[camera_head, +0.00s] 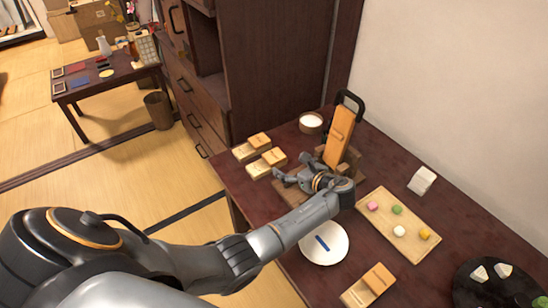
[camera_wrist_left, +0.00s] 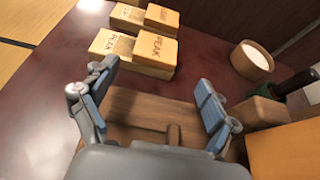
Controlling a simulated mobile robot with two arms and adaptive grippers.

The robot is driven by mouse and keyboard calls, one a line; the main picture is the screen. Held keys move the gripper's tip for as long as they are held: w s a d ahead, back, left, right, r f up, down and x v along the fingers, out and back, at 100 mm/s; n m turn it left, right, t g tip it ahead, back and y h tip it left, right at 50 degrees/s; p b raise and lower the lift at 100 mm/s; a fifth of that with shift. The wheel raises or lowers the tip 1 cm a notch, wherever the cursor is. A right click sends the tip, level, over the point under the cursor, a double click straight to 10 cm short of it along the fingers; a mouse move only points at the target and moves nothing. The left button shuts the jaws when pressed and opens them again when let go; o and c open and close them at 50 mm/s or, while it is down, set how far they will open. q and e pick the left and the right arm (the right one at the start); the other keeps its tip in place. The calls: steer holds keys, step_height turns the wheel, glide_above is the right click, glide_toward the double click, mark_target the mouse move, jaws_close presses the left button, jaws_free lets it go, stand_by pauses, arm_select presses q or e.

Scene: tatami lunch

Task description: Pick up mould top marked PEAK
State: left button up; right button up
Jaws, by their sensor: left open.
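In the left wrist view a wooden mould top marked PEAK (camera_wrist_left: 155,50) sits against a paler lower mould piece (camera_wrist_left: 109,46), whose lettering I cannot read surely. In the head view this top (camera_head: 274,156) rests beside its paler piece (camera_head: 257,170) on the dark table. My right gripper is out of view.
A wooden press with an orange lever (camera_head: 339,136) stands close behind my left gripper. A bowl of white powder (camera_head: 311,122), a sweets tray (camera_head: 413,246), a white plate (camera_head: 312,252) and another mould (camera_head: 356,294) are on the table (camera_head: 245,195). A tall cabinet stands behind.

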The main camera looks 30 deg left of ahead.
mark_target(278, 160)
arm_select(q)
steer(key=x, duration=0.4)
steer(key=shift+s+a+r, duration=0.1)
steer(key=shift+s+a, duration=0.15)
steer(key=shift+a, duration=0.15)
steer(key=shift+w+a+f, duration=0.15)
steer(key=shift+a+f, duration=0.05)
steer(key=shift+a, duration=0.15)
steer(key=c, duration=1.1)
